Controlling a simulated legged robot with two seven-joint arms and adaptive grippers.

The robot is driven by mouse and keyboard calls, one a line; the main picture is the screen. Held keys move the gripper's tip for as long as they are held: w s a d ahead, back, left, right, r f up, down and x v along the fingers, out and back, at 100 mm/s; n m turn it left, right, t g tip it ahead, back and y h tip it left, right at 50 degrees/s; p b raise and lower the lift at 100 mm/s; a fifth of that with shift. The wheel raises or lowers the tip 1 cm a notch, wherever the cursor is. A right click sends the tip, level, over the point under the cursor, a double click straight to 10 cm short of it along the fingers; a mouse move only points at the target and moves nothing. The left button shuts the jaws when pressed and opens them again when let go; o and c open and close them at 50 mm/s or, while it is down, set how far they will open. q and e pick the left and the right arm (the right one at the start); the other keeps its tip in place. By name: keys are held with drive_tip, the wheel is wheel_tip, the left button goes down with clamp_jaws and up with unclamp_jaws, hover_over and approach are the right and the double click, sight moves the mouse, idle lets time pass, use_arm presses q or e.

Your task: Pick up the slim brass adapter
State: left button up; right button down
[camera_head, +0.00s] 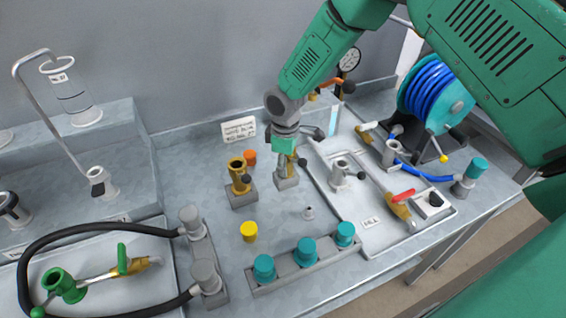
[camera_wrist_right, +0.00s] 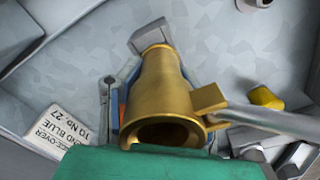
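The slim brass adapter (camera_head: 291,165) stands upright on a small grey block (camera_head: 287,182), mostly hidden by my right gripper (camera_head: 287,152) above it. In the right wrist view the brass adapter (camera_wrist_right: 163,88) fills the middle, open mouth towards me, with a lever to its right. My right gripper's fingers (camera_wrist_right: 163,72) lie on both sides of it, close to the brass. I cannot tell whether they press on it. A second, wider brass adapter (camera_head: 237,172) with a black-knobbed lever stands on its own block to the left. My left gripper is not in view.
An orange cap (camera_head: 250,157), a label card (camera_head: 238,130) and a yellow cap (camera_head: 249,231) are nearby. A rack with teal caps (camera_head: 305,252) stands in front. A white tray (camera_head: 365,228) with fittings lies right, a blue hose reel (camera_head: 432,92) behind it.

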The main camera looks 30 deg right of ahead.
drive_tip(key=shift+s+d+f, duration=0.15)
drive_tip(key=shift+d, duration=0.3)
drive_tip(key=shift+a, duration=0.15)
drive_tip(key=shift+a+r, duration=0.1)
drive_tip(key=shift+r, duration=0.3)
drive_tip(key=r, duration=0.5)
drive_tip(key=r+b, duration=0.1)
drive_tip(key=r, duration=0.2)
drive_tip(key=shift+d+r, duration=0.3)
drive_tip(key=shift+d, duration=0.1)
drive_tip(key=shift+a+r, duration=0.25)
drive_tip(key=shift+r, duration=0.1)
drive_tip(key=shift+a, duration=0.2)
drive_tip(key=shift+r, duration=0.1)
drive_tip(key=shift+a, duration=0.1)
